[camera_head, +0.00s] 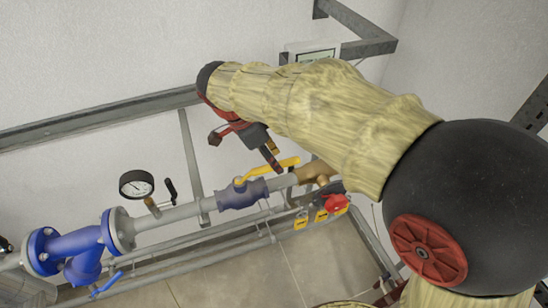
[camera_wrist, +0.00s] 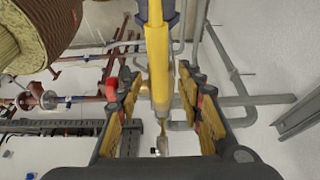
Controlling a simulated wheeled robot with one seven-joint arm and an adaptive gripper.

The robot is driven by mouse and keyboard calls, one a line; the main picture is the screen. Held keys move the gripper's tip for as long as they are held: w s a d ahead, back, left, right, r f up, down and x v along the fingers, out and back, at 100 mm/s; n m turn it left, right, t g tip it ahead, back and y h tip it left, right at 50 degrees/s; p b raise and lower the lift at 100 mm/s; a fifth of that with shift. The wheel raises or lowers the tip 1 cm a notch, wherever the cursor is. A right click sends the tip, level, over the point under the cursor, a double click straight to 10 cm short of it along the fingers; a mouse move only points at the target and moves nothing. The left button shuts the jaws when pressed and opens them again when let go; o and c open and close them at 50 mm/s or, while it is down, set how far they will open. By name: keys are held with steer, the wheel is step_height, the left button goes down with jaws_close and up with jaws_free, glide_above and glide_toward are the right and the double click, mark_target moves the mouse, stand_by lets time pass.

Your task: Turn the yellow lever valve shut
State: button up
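The yellow lever (camera_head: 268,170) sits on a blue-grey valve body (camera_head: 242,195) in the pipe. In the head view it points right and slightly up, roughly along the pipe. My gripper (camera_head: 268,152) is just above the lever, its fingers pointing down toward it. In the wrist view the yellow lever (camera_wrist: 157,55) runs lengthwise between the two spread fingers of my gripper (camera_wrist: 160,82). Gaps show on both sides of it, so the fingers are open and not clamped. Whether one finger touches the lever cannot be told.
A pressure gauge (camera_head: 136,184) and a small black-handled valve (camera_head: 170,190) stand left of the lever. A blue flanged fitting (camera_head: 84,246) is further left. A red handle (camera_head: 335,203) with yellow tags sits lower right. A grey rail (camera_head: 100,115) crosses the wall behind.

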steer(key=shift+d+f, duration=0.25)
steer(key=shift+f, duration=0.2)
jaws_close()
stand_by(0.3)
stand_by(0.4)
